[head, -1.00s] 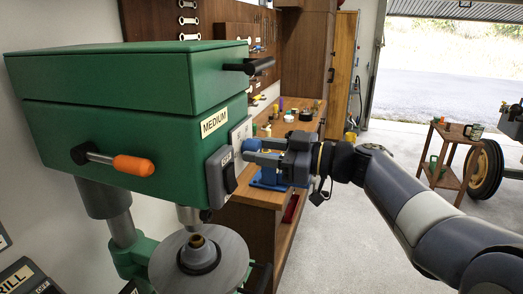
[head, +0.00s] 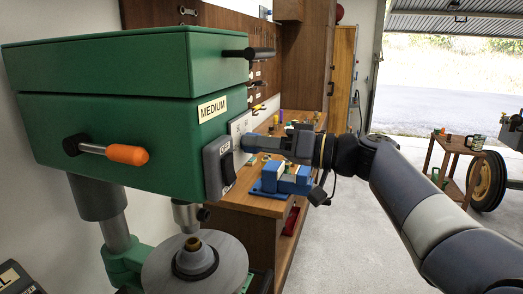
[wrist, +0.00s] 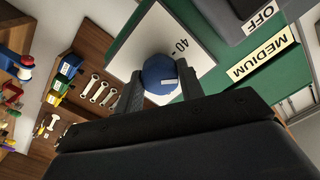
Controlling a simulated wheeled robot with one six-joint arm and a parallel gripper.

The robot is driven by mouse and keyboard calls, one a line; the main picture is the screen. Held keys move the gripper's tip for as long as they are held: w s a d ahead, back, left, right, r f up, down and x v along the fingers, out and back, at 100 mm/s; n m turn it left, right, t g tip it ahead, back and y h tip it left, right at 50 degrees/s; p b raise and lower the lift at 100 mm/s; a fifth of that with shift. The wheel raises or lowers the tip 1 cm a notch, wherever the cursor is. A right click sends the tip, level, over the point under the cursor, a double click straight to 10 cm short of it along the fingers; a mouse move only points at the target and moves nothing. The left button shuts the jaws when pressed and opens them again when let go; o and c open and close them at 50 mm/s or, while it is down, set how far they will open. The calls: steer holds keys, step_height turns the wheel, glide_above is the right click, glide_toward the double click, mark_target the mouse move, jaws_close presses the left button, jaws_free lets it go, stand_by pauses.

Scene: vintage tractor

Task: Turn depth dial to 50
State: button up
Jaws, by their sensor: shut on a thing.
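The depth dial is a blue round knob (wrist: 160,72) with a small white mark, in front of a white scale plate (wrist: 205,62) on the green drill press (head: 110,120). The number 40 is readable on the plate in the wrist view; a 50 is not visible. My gripper (wrist: 160,92) is shut on the knob, one finger on each side of it. In the head view, my gripper (head: 256,143) reaches the press's front face from the right, and only a little of the blue knob (head: 248,141) shows.
A black switch labelled OFF (head: 225,172) sits close beside the dial, below a MEDIUM label (head: 212,108). An orange-tipped lever (head: 126,154) sticks out on the near side. A workbench (head: 248,205) with a blue vise (head: 282,182) stands behind my gripper.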

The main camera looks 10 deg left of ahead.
steer(key=shift+m, duration=1.6)
steer(key=o, duration=1)
steer(key=d, duration=0.3)
steer(key=d+b, duration=0.1)
steer(key=d, duration=0.3)
steer(key=s+d+b, duration=0.1)
steer(key=d, duration=0.2)
steer(key=shift+d, duration=0.4)
steer(key=shift+a, duration=0.15)
